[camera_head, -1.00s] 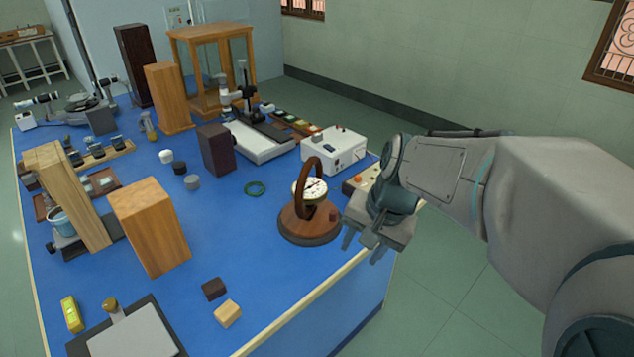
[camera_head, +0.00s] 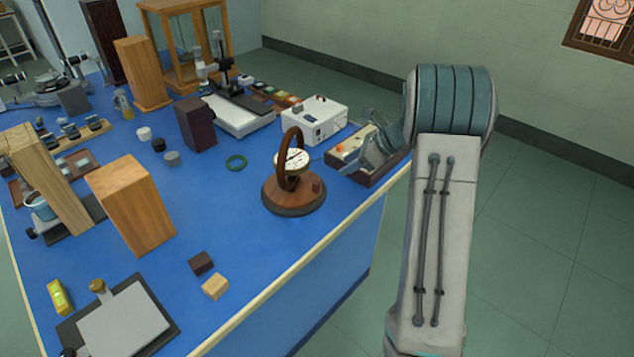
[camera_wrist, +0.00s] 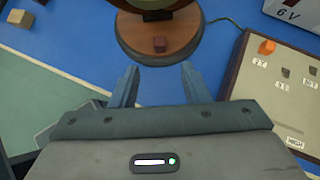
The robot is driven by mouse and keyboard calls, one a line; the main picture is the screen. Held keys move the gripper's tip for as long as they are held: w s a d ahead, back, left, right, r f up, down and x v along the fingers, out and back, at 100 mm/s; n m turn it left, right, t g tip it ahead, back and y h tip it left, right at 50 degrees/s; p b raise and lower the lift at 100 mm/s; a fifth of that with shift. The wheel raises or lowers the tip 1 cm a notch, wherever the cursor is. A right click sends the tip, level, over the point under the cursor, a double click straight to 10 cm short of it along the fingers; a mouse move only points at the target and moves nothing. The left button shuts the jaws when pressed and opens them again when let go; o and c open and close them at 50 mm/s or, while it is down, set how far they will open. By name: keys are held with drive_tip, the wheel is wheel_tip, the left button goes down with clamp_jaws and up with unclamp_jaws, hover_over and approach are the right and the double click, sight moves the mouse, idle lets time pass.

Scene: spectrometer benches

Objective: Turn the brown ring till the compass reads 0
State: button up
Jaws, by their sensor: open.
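The brown ring (camera_head: 283,168) stands upright on a round wooden base (camera_head: 281,201). The white compass dial (camera_head: 293,161) sits within the ring; its reading is too small to make out. A small reddish block (camera_head: 317,187) is on the base's right side. In the wrist view, the wooden base (camera_wrist: 142,40) is at the top, just ahead of the fingertips, and most of the ring is cut off by the top edge. My gripper (camera_wrist: 158,72) is open with nothing between its fingers. In the head view my gripper (camera_head: 366,158) is right of the compass, partly hidden by my arm.
A white power box (camera_head: 314,120) stands behind the compass. A panel box with an orange knob (camera_wrist: 268,47) lies close to the right of my gripper. Two small blocks (camera_head: 201,263) (camera_head: 216,286) lie at the front.

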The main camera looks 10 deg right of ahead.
sight(317, 182)
drive_tip(key=p+x, duration=0.1)
drive_tip(key=x, duration=1.2)
drive_tip(key=shift+a+f, duration=0.1)
clamp_jaws()
